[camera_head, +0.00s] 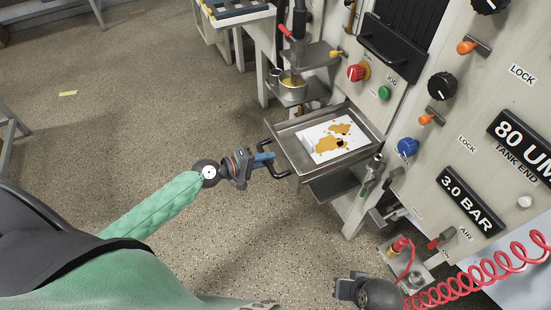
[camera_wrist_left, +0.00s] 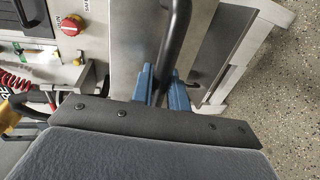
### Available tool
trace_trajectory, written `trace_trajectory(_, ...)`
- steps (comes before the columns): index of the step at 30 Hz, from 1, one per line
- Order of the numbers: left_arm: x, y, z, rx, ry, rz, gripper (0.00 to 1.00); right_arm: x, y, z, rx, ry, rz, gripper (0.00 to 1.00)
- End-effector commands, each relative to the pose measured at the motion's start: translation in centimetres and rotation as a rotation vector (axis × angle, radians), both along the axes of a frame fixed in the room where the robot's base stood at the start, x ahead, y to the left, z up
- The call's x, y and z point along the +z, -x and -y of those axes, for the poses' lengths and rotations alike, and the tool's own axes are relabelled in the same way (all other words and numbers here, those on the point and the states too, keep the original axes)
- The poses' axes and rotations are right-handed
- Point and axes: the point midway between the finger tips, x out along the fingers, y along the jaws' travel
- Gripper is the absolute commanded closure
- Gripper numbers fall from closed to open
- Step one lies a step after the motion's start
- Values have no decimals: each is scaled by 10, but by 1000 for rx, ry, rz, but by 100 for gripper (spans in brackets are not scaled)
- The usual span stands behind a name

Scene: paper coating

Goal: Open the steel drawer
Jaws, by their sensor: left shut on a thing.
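The steel drawer (camera_head: 291,149) stands out from the machine's front in the head view. A white sheet or block with orange-brown stains (camera_head: 322,137) lies in it. Its dark bar handle (camera_head: 275,163) is on the drawer's left front side. My left gripper (camera_head: 267,159) is shut on the handle, with its blue fingers on either side of the bar. In the left wrist view the blue fingers (camera_wrist_left: 163,88) close around the dark handle (camera_wrist_left: 175,45). My right gripper (camera_head: 348,288) is at the bottom of the head view, away from the drawer; its fingers are not clear.
The machine panel (camera_head: 450,110) carries knobs, a red button (camera_head: 356,73) and a green button (camera_head: 384,92). A small cup (camera_head: 292,84) stands on a bracket behind the drawer. A coiled red hose (camera_head: 480,280) hangs near my right gripper.

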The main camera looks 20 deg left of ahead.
Motion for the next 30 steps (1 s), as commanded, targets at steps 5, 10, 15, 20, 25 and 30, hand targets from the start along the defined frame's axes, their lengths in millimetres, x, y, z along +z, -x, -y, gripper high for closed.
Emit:
trace_trajectory(5, -1, 5, -5, 0, -1, -2, 100, -5, -1, -4, 3, -10, 11, 100)
trace_trajectory(10, -1, 5, -5, 0, -1, -2, 100, -5, -2, -5, 3, -11, 11, 100)
trace_trajectory(15, -1, 5, -5, 0, -1, -2, 82, -4, -1, -5, 3, -11, 11, 100)
trace_trajectory(20, -1, 5, -5, 0, 0, -1, 65, -4, -1, -4, 4, -10, 11, 100)
trace_trajectory(25, 0, 5, -5, 0, 0, -1, 65, -4, -1, -4, 4, -10, 11, 100)
trace_trajectory(30, -1, 9, -9, 0, -1, -1, 65, -7, -1, -5, 4, -13, 15, 100)
